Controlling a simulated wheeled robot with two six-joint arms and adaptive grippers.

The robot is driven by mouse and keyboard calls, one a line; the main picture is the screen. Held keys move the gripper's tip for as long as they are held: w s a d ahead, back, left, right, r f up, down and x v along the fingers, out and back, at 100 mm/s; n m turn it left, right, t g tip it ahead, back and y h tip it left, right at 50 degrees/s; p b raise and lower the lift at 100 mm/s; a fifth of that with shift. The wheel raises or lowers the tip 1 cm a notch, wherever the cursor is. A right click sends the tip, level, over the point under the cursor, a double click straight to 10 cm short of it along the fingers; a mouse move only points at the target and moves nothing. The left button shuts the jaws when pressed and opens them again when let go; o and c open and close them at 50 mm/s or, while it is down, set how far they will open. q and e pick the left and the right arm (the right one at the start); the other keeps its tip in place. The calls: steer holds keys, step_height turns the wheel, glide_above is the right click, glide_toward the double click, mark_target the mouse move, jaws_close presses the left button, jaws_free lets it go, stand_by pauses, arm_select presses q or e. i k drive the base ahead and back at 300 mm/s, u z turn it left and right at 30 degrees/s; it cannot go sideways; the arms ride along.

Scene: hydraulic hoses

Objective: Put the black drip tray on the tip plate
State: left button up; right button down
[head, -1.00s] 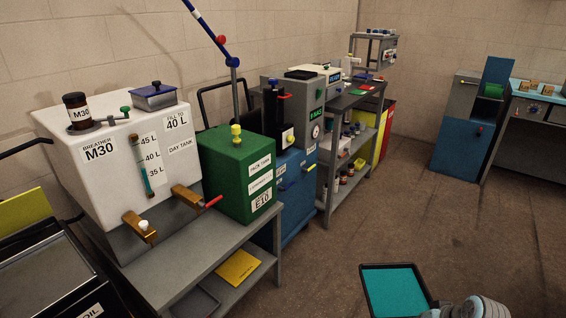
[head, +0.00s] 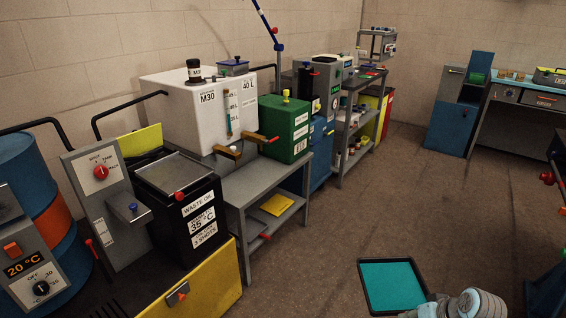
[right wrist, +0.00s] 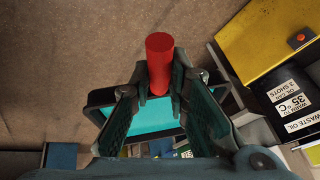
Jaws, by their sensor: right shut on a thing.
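The black drip tray (head: 393,287), with a teal inside, is held over the floor at the lower middle of the head view. In the right wrist view my right gripper (right wrist: 160,88) is shut on a red upright handle (right wrist: 159,55); the tray's teal inside and black rim (right wrist: 98,97) show behind the fingers. A flat grey plate (head: 176,172) with a red knob at its front lies on the black waste oil bin (head: 170,228); no label marks it as the tip plate. The tray is well to the right of it. My left gripper is not in view.
A yellow panel (head: 205,285) stands in front of the waste oil bin. A selector post (head: 95,195) and a blue drum (head: 30,190) are to its left. A grey bench (head: 235,190) bears white and green tanks. The floor between tray and bench is clear.

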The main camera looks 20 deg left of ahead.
mark_target(179, 177)
steer(key=u, duration=1.55)
